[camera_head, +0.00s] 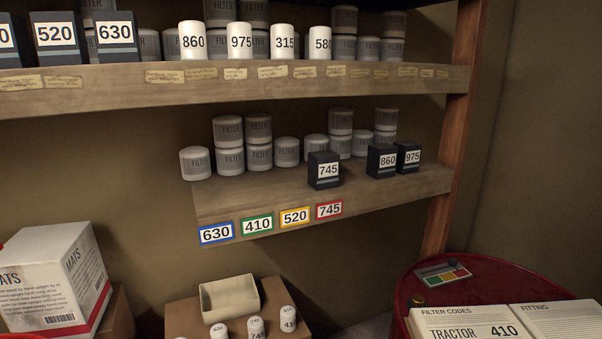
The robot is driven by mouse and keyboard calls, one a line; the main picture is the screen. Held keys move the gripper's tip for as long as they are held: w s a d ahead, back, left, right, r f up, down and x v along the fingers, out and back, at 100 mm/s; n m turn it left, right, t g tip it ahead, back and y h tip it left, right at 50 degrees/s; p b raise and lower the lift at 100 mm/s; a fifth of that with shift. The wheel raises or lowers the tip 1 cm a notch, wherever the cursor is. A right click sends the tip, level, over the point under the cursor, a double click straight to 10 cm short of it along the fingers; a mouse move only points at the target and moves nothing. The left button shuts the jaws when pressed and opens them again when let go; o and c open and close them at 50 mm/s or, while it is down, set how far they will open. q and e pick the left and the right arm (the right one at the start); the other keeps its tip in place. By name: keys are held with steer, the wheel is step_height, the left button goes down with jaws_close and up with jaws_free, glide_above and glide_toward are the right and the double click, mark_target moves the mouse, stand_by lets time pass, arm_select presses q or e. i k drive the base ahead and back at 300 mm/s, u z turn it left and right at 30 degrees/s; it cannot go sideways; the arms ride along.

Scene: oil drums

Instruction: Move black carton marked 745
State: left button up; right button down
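The black carton marked 745 (324,170) stands upright on the lower shelf (270,202), near its front edge. It is above and a little behind the red-framed 745 label (329,210) on the shelf front. Black cartons marked 860 (381,161) and 975 (409,157) stand to its right with a gap between. Neither of my grippers shows in the head view.
Grey filter cans (229,160) stand behind and left of the carton. The upper shelf (250,88) holds black cartons and white cans. Below are a red drum (405,280) with an open book (470,323), a brown box with cans, and a MATS box (55,275).

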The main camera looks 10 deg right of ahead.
mark_target(324, 166)
steer(key=i, duration=1.35)
steer(key=z, duration=0.1)
